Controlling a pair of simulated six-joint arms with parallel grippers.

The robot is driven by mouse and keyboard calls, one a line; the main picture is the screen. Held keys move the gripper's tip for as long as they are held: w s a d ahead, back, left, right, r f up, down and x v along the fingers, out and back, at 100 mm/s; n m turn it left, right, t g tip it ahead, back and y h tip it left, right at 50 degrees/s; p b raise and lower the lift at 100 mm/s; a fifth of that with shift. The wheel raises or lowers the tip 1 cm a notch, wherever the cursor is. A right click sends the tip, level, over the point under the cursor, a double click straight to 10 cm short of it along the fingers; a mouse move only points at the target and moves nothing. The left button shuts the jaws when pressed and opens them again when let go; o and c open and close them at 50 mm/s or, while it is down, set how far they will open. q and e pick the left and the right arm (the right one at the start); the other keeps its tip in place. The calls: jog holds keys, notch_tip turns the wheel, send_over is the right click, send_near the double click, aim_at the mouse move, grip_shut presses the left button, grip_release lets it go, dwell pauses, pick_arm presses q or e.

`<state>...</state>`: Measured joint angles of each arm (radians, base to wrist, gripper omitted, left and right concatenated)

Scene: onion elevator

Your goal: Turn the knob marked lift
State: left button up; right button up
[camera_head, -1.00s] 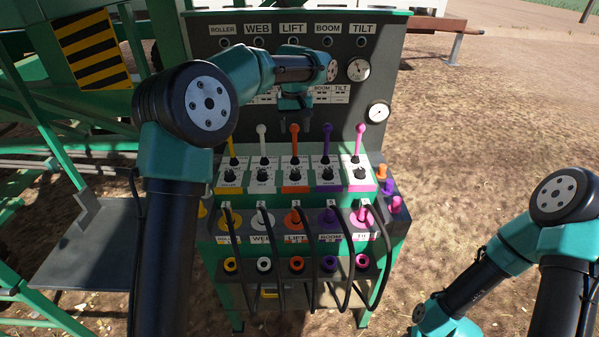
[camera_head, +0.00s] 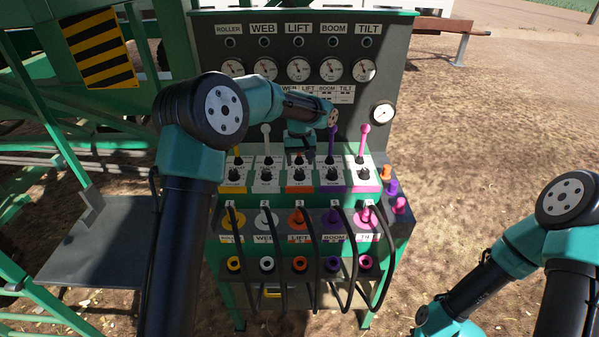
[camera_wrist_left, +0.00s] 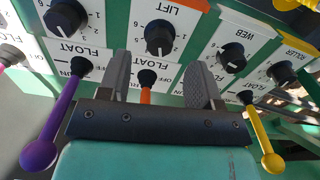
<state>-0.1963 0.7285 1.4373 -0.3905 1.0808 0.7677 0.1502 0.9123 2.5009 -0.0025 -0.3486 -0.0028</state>
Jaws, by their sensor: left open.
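The lift knob (camera_wrist_left: 159,38) is a black dial on a white plate marked LIFT with an orange band. It also shows in the head view (camera_head: 299,174), in the middle of the row of knobs. My left gripper (camera_wrist_left: 158,82) is open and empty, its fingers pointing toward the knob and apart from it. In the head view, the left gripper (camera_head: 300,154) is just above the lift knob. The orange lift lever (camera_wrist_left: 147,84) shows between the fingers in the wrist view. My arm hides it in the head view.
A purple lever (camera_wrist_left: 50,125) and a yellow lever (camera_wrist_left: 261,135) stand on either side of the gripper. The web knob (camera_wrist_left: 231,58) is close by the right finger. Black hoses (camera_head: 314,255) hang below the knob row.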

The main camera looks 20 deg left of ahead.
aim_at(299, 171)
pick_arm(q)
jog(key=shift+f, duration=2.75)
jog(key=shift+c, duration=0.2)
jog(key=c, duration=0.9)
jog(key=shift+m, duration=0.4)
jog(key=m, duration=0.3)
jog(key=shift+a, duration=0.1)
jog(key=shift+m, duration=2)
